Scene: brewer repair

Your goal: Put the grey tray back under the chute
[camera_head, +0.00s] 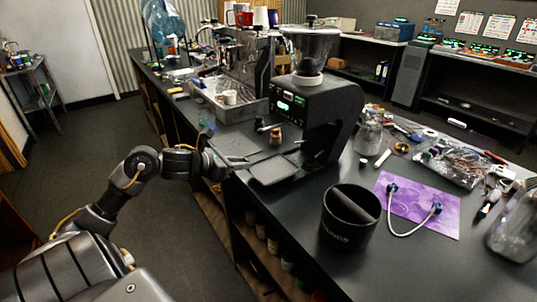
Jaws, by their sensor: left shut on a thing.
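The grey tray (273,170) is a flat, dark square with a raised rim. It is at the front of the grinder, near the counter's front edge; I cannot tell whether it touches the counter. My left gripper (238,163) is shut on the tray's left side. The black grinder (318,112) stands just behind and right of the tray, with a clear hopper on top and green lights on its face. Its chute is dark and hard to make out above the tray. My right gripper is not in view.
A black knock bin (349,218) stands to the right of the tray. A purple mat (418,206) with a white cable lies beyond it. An espresso machine (230,75) stands behind the grinder. A small brown-topped jar (275,136) is close behind the tray.

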